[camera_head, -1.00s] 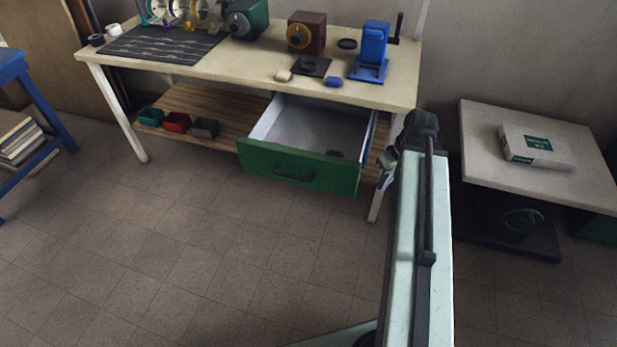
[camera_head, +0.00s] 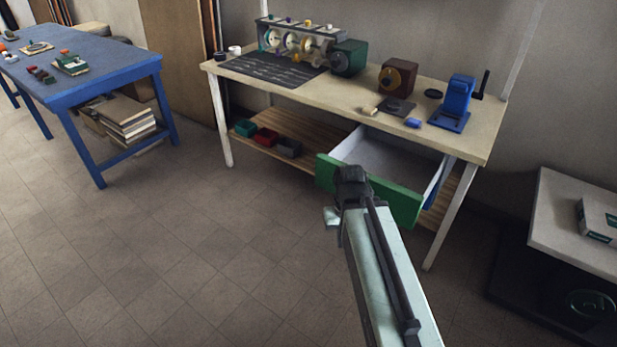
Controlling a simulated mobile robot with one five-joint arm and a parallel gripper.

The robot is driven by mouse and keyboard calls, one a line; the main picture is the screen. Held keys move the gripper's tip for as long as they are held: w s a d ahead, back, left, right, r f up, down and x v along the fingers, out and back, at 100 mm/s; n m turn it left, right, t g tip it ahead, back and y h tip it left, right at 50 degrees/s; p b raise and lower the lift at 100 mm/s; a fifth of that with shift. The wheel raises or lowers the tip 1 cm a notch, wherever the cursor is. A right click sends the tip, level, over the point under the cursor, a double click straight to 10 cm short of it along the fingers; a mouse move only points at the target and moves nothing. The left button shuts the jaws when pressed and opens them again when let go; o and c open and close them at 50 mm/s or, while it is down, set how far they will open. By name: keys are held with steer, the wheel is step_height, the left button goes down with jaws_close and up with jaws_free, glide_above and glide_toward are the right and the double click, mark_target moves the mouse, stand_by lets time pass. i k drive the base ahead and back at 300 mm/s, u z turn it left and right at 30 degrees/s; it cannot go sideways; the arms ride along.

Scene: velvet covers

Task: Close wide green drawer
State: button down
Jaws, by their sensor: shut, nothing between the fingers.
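The wide green drawer (camera_head: 404,204) hangs under the beige workbench and is pulled open. Its pale grey inside shows and looks empty. My arm now crosses in front of the green front panel and hides its middle, including the handle. My gripper (camera_head: 333,216) is at the end of the arm, just below the left part of the drawer front in the picture. It is small and partly hidden by the arm, and it is shut and empty. I cannot tell whether it touches the drawer.
The workbench (camera_head: 300,93) carries machines, a dark mat and a blue press (camera_head: 458,103). Small bins (camera_head: 266,138) sit on its lower shelf. A blue table (camera_head: 90,75) stands left, a low pale table (camera_head: 565,215) right. The floor in front and to the left is clear.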

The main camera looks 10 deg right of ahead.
mark_target(388, 159)
steer(key=u, duration=3.7)
steer(key=k, duration=1.7)
steer(key=z, duration=1.05)
steer(key=i, duration=1)
steer(key=u, duration=0.05)
